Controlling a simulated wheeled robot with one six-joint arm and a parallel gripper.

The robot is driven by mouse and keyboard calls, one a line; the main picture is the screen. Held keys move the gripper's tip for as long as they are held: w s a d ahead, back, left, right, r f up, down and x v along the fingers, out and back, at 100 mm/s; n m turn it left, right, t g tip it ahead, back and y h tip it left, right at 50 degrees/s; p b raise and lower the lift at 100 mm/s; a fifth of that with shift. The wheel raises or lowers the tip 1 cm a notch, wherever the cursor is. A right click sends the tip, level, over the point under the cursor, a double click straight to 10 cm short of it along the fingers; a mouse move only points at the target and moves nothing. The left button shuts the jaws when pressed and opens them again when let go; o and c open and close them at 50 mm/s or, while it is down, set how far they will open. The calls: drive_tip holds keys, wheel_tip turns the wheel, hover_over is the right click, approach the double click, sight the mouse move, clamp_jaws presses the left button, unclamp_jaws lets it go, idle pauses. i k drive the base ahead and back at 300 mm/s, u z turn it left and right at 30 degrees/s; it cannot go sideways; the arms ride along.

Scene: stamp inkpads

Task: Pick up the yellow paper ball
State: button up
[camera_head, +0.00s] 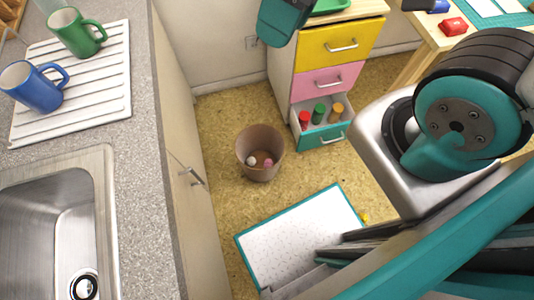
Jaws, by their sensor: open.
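A small yellow thing (365,217), likely the yellow paper ball, lies on the floor just beyond the right edge of the white board. It is very small in view and my arm comes close in front of it. My gripper (312,264) seems to be the dark and grey parts at the lower middle, over the near part of the board. It is open, and I see nothing held. My teal arm covers the lower right, hiding the floor there.
The white board with teal edges (300,236) lies on the floor. A brown bin (260,152) holds white and pink balls. A drawer cabinet (282,85) stands behind, its lowest drawer (322,139) open with jars. A sink counter (150,150) bounds the left; a desk (425,32) stands at upper right.

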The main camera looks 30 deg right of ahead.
sight(364, 218)
drive_tip(key=k, duration=1.3)
drive_tip(key=u, duration=0.4)
